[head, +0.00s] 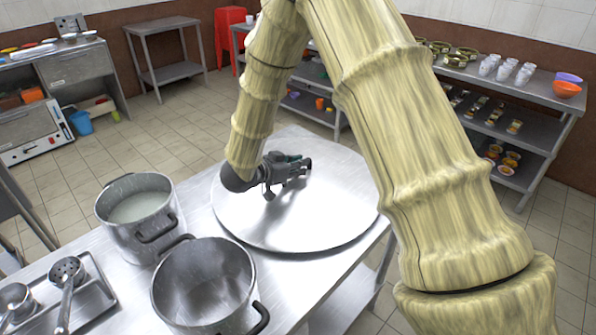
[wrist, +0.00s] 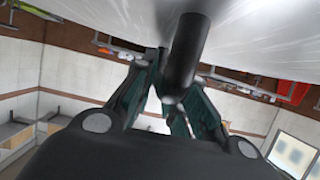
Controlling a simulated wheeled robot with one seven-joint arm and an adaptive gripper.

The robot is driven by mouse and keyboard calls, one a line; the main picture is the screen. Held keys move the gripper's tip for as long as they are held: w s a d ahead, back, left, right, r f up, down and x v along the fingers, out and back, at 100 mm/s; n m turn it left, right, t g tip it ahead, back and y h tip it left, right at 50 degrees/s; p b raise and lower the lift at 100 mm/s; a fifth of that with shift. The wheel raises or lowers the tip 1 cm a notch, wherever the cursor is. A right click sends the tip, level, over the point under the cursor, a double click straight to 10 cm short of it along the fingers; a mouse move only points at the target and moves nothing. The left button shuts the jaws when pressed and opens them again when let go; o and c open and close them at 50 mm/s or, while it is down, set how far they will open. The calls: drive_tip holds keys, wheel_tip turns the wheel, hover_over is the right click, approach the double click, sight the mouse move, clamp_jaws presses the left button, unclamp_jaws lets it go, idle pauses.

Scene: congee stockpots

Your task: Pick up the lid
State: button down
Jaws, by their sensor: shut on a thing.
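The lid (head: 300,220) is a wide, round, shiny metal disc at the middle of the head view, over the steel table. Its dark, post-like handle (wrist: 182,62) shows in the wrist view, with the pale underside or top of the disc (wrist: 260,35) along the upper edge. My gripper (head: 299,166) is at the lid's upper middle in the head view, shut on the handle. In the wrist view its green-black fingers (wrist: 172,85) stand around the handle. I cannot tell whether the lid touches the table.
A pot of pale congee (head: 140,208) and an empty open pot (head: 205,285) stand close to the lid's left. A tray with ladles (head: 88,300) lies at lower left. A shelf with cups and bowls (head: 540,90) stands at back right. Floor is clear behind the table.

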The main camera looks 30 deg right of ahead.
wheel_tip(320, 180, up, 28)
drive_tip(key=shift+f, duration=0.15)
idle(0.4)
